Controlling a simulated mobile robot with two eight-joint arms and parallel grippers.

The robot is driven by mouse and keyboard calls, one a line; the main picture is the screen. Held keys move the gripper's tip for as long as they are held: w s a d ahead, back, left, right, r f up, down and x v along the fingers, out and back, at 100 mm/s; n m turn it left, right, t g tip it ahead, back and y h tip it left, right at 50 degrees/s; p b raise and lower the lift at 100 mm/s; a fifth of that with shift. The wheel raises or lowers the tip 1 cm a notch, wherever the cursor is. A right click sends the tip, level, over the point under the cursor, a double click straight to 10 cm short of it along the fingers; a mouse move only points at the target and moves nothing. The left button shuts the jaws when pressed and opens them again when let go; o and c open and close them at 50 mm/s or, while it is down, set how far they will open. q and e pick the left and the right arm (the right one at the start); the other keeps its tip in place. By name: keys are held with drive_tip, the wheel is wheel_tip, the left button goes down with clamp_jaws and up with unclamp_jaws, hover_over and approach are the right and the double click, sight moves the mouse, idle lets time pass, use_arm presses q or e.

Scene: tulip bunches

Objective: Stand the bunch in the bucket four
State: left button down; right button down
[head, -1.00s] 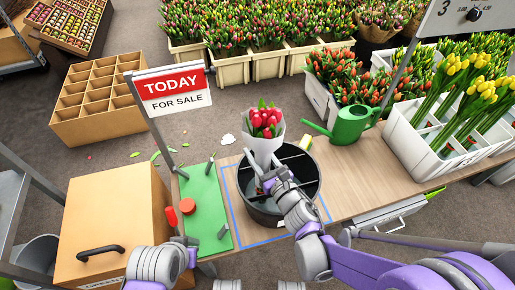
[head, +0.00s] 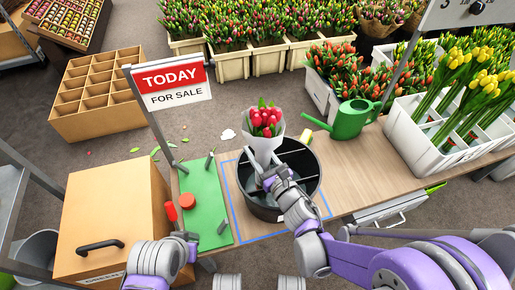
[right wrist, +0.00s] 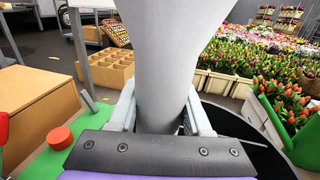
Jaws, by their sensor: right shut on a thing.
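The bunch (head: 264,146) has red tulips in a white paper wrap and stands nearly upright in the head view. My right gripper (head: 266,181) is shut on the lower part of the wrap, which rises between its fingers in the right wrist view (right wrist: 168,60). The black bucket (head: 312,196) is round, with inner dividers, and stands on the table inside a blue outline. The bunch's lower end is at the bucket's left part, hidden by the gripper; I cannot tell whether it touches the bottom. My left gripper (head: 182,238) is low at the left, its fingers unclear.
A green mat (head: 205,192) with short posts and a red knob (head: 187,201) lies left of the bucket. A sale sign (head: 170,84) rises behind it. A green watering can (head: 352,120) and a white crate of yellow tulips (head: 424,146) stand right. Bare table lies between.

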sight(267, 165)
drive_tip(key=shift+f, duration=0.15)
drive_tip(key=shift+c, duration=1.3)
unclamp_jaws()
drive_tip(key=shift+o, duration=0.3)
drive_tip(key=shift+f, duration=0.1)
drive_tip(key=shift+o, duration=1)
drive_tip(key=shift+s, duration=0.1)
drive_tip(key=p+v, duration=0.1)
drive_tip(key=v, duration=0.9)
drive_tip(key=shift+s+d, duration=0.25)
drive_tip(key=shift+s, duration=0.05)
